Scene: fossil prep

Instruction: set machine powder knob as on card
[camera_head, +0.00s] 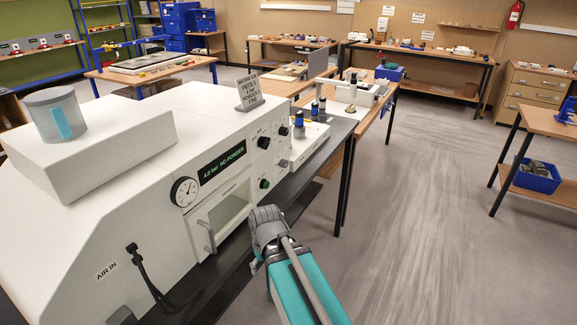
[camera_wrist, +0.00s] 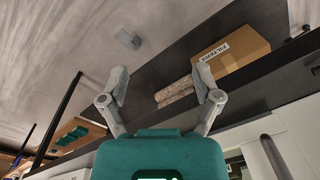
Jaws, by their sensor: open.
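The white machine (camera_head: 110,200) fills the left of the head view, with a display reading "4.0 bar NO POWDER". Its front has a round gauge (camera_head: 184,191) and several dark knobs, including an upper left knob (camera_head: 263,142), an upper right knob (camera_head: 283,131) and a lower knob (camera_head: 264,183). Which one is the powder knob is too small to read. The card (camera_head: 249,93) stands on top; its print is only partly legible. My gripper (camera_head: 266,222) is in front of the machine, below the knobs and apart from them. In the wrist view my gripper (camera_wrist: 160,72) is open and empty.
A clear-walled, grey-lidded jar (camera_head: 55,116) sits on the machine. A black hose (camera_head: 148,278) hangs at AIR IN. Small bottles (camera_head: 299,120) stand beside the machine. The wrist view shows a cardboard box (camera_wrist: 232,55) and rolls (camera_wrist: 175,92) on a dark shelf. Open floor (camera_head: 420,220) lies right.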

